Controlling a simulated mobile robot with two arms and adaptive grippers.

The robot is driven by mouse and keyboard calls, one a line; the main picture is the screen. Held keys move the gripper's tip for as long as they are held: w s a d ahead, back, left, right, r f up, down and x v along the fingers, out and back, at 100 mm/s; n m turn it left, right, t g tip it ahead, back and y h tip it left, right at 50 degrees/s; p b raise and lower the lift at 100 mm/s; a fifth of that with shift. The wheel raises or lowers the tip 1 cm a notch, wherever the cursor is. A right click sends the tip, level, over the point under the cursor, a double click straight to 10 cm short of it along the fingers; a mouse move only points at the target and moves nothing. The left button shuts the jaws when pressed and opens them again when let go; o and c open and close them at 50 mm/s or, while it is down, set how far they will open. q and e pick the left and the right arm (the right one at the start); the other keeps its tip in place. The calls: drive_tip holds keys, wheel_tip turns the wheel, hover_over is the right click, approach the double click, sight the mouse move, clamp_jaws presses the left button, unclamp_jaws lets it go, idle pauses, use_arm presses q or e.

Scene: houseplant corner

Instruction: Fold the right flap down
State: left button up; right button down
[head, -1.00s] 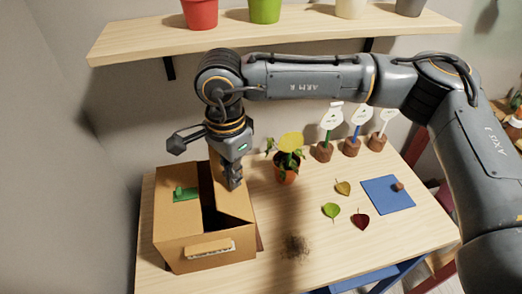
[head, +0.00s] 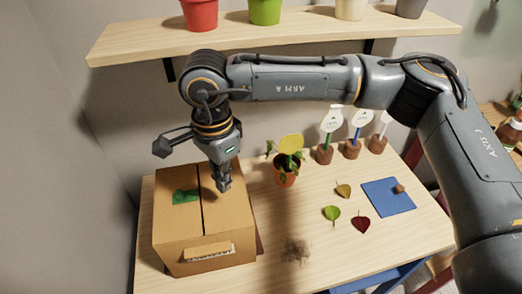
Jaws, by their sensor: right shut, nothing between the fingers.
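The cardboard box (head: 175,252) stands at the left end of the table. Its left flap (head: 178,222) lies flat, with a green patch (head: 184,196) on it. Its right flap (head: 230,212) also lies flat, level with the left one, and a thin dark seam runs between them. My right gripper (head: 224,188) is shut and empty, pointing down at the right flap's upper part. Its tips are at or just above the cardboard; I cannot tell whether they touch. My left gripper is not in view.
A potted plant (head: 286,175) stands just right of the box. Several leaves, a blue mat (head: 388,195) and a soil patch (head: 297,250) lie on the table (head: 340,255). Labelled markers stand behind. A shelf (head: 290,35) with pots hangs above.

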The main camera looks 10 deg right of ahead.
wheel_tip(320, 180, up, 9)
drive_tip(key=p, duration=0.3)
idle(0.5)
drive_tip(key=shift+f, duration=0.2)
idle(0.3)
